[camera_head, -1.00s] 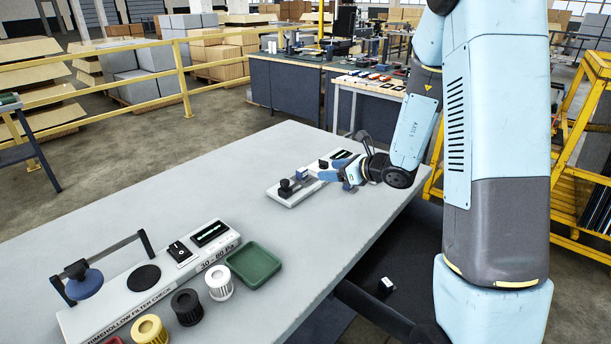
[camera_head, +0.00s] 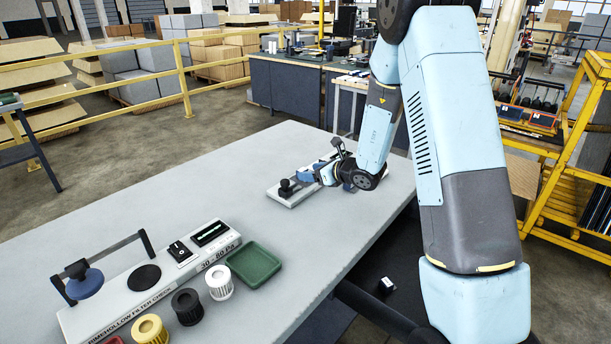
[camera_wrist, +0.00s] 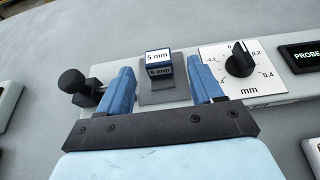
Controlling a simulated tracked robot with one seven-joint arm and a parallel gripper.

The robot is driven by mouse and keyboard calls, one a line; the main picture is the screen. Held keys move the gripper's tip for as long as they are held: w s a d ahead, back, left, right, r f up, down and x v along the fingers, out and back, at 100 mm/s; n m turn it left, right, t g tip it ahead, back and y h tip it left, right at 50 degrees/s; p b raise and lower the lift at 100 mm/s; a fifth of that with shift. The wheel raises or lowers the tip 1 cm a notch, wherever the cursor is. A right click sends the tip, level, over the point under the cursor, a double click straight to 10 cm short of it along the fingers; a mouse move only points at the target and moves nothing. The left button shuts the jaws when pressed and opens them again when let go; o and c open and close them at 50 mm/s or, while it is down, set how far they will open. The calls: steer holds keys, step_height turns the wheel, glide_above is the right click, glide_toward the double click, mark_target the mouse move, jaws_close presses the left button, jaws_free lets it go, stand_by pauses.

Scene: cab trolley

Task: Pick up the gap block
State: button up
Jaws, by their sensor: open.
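The gap block is a small blue and white block marked "5 mm" (camera_wrist: 158,62) in the wrist view. It sits on a dark grey pad of the gauge fixture (camera_wrist: 190,92). My gripper (camera_wrist: 164,78) is open, with one blue finger on each side of the block in the picture. I see no finger touching it, and I cannot tell how far above the pad the fingertips are. In the head view my gripper (camera_head: 316,176) is low over the fixture (camera_head: 294,199) and hides the block.
Beside the block are a black knob on a mm dial (camera_wrist: 239,60), a "PROBE" display (camera_wrist: 301,56) and a black plunger knob (camera_wrist: 74,83). A filter check unit (camera_head: 150,290), several filters and a green tray (camera_head: 254,283) stand nearer on the table. The middle of the table is clear.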

mark_target(304, 170)
steer(key=x, duration=0.4)
steer(key=shift+w+a, duration=0.2)
steer(key=shift+a, duration=0.1)
steer(key=c, duration=1.1)
steer(key=shift+r, duration=0.15)
